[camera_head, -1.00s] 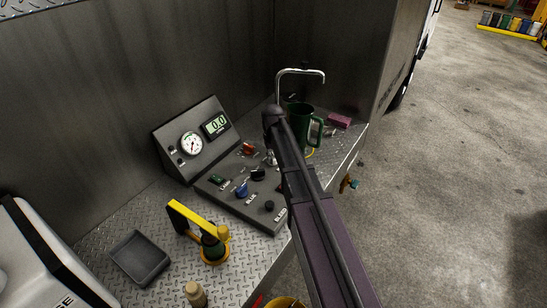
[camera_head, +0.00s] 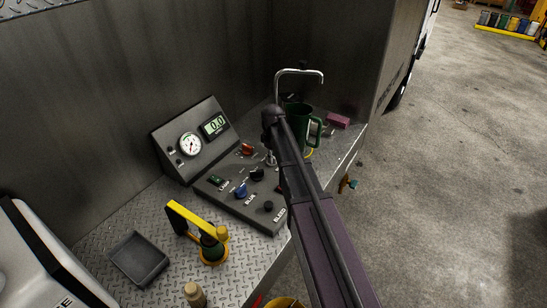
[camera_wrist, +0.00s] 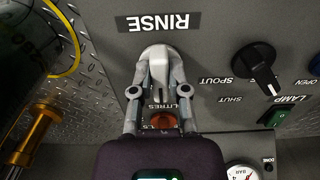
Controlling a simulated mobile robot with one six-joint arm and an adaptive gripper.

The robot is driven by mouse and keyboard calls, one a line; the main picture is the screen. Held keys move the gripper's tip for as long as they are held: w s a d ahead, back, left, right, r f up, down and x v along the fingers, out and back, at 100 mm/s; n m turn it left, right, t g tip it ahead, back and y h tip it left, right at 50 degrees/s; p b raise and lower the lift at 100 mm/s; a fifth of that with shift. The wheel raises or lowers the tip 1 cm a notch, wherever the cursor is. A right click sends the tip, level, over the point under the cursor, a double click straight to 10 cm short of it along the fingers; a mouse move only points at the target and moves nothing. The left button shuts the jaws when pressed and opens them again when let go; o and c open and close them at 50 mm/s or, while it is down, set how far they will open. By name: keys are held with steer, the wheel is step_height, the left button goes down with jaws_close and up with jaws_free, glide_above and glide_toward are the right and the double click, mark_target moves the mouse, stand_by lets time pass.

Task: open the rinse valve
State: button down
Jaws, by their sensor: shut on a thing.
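The rinse valve shows in the wrist view as a pale grey lever handle (camera_wrist: 159,66) on a dark panel, beside an upside-down RINSE label (camera_wrist: 160,22). My gripper (camera_wrist: 158,80) has a finger on each side of the handle and is shut on it. The lever's long side runs roughly up and down in the wrist view. In the head view my arm covers most of that part of the panel, so the handle and fingertips cannot be made out clearly there.
A black SPOUT knob (camera_wrist: 256,66) and a green LAMP switch (camera_wrist: 281,116) are close by. A red-orange LITRES control (camera_wrist: 162,121) lies between my fingers. A green mug (camera_head: 300,116) stands under the bent tap (camera_head: 300,72). A yellow-handled tool (camera_head: 197,218) and tray (camera_head: 139,259) sit front left.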

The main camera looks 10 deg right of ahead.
stand_by(0.4)
steer(key=c, duration=0.6)
jaws_free()
steer(key=shift+r, duration=0.1)
